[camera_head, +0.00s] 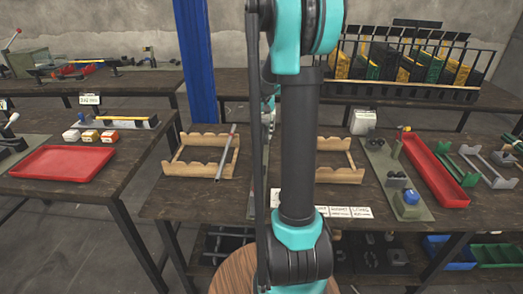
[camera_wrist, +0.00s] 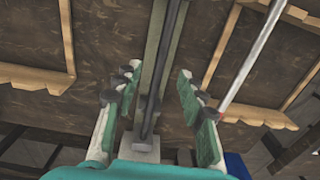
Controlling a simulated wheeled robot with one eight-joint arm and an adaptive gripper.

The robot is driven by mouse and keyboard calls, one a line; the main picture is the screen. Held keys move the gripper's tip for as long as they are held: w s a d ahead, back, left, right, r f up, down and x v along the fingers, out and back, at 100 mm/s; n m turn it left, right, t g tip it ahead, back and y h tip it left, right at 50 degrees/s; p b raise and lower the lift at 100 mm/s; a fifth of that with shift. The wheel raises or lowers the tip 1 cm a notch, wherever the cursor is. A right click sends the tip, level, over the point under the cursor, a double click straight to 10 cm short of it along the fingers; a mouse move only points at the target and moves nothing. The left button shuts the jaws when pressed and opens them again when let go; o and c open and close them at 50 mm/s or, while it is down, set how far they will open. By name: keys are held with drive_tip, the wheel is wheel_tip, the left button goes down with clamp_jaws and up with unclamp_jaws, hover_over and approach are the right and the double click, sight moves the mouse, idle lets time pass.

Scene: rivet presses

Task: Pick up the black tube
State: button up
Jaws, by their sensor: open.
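A long dark bar (camera_wrist: 165,65), which looks like the black tube, runs lengthwise through the middle of the wrist view over a narrow grey-green plate (camera_wrist: 153,40). My gripper (camera_wrist: 158,78) is open, with one finger on each side of the bar in the picture. A clear gap shows between each finger and the bar, and I cannot tell how far above it the fingers are. In the head view my own arm hides the bar and most of the gripper. A silver tube (camera_head: 226,150) lies across the left wooden rack (camera_head: 190,170); it also shows at right in the wrist view (camera_wrist: 250,58).
A second wooden rack (camera_head: 345,176) right of my arm looks empty. Further right are a green plate with a blue-topped part (camera_head: 408,203) and a long red tray (camera_head: 436,172). Another red tray (camera_head: 62,163) lies on the left table. White labels (camera_head: 350,212) line the front edge.

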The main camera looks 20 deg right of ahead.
sight(261, 149)
drive_tip(key=shift+w+a+f, duration=0.1)
drive_tip(key=shift+f, duration=1.75)
drive_tip(key=shift+w+a+f, duration=0.1)
drive_tip(key=shift+f, duration=1.75)
clamp_jaws()
